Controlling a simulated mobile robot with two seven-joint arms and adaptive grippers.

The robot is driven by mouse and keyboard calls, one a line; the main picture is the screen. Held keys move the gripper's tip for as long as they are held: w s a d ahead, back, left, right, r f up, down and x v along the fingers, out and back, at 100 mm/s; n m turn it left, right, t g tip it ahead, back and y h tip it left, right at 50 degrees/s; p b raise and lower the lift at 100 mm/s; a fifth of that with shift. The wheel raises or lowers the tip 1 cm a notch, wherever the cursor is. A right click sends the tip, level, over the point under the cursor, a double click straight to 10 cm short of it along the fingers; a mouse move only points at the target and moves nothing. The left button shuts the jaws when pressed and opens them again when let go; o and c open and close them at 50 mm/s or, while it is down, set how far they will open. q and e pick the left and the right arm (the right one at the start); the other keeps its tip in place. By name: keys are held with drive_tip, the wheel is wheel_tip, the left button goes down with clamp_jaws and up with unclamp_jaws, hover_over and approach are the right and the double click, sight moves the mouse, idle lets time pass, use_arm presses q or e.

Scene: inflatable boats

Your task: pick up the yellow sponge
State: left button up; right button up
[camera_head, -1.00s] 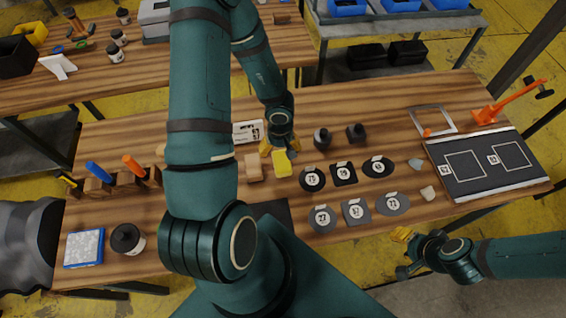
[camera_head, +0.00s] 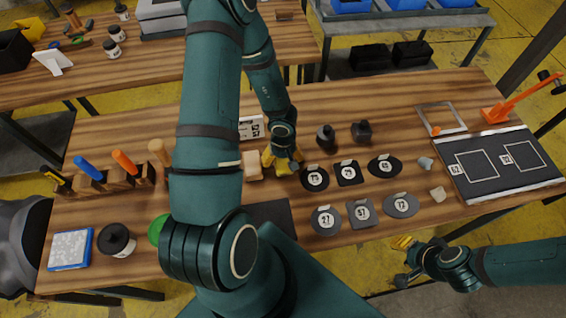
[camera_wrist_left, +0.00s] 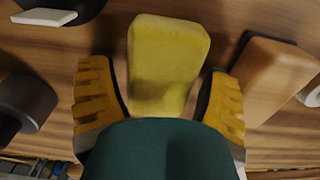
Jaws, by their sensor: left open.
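The yellow sponge (camera_wrist_left: 168,60) is a rounded block lying on the wooden table. In the left wrist view it stands between the two yellow fingers of my left gripper (camera_wrist_left: 160,98), with a gap visible on each side near the fingertips. In the head view my left gripper (camera_head: 282,160) is right over the sponge (camera_head: 284,169), mostly hiding it. My left gripper is open. My right gripper (camera_head: 404,262) is off the table's front edge at the lower right, away from the sponge, with its fingers apart and nothing between them.
A tan block (camera_head: 252,165) lies close left of the sponge. Black numbered discs and plates (camera_head: 347,173) lie close on the right. Two dark knobs (camera_head: 325,136) stand behind them. A dark board (camera_head: 498,164) and an orange tool (camera_head: 513,102) are at the far right.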

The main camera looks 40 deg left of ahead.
use_arm(q)
drive_tip(key=shift+r, duration=0.1)
drive_tip(key=c, duration=0.8)
drive_tip(key=shift+o, duration=0.2)
wheel_tip(320, 180, up, 10)
drive_tip(key=p, duration=0.7)
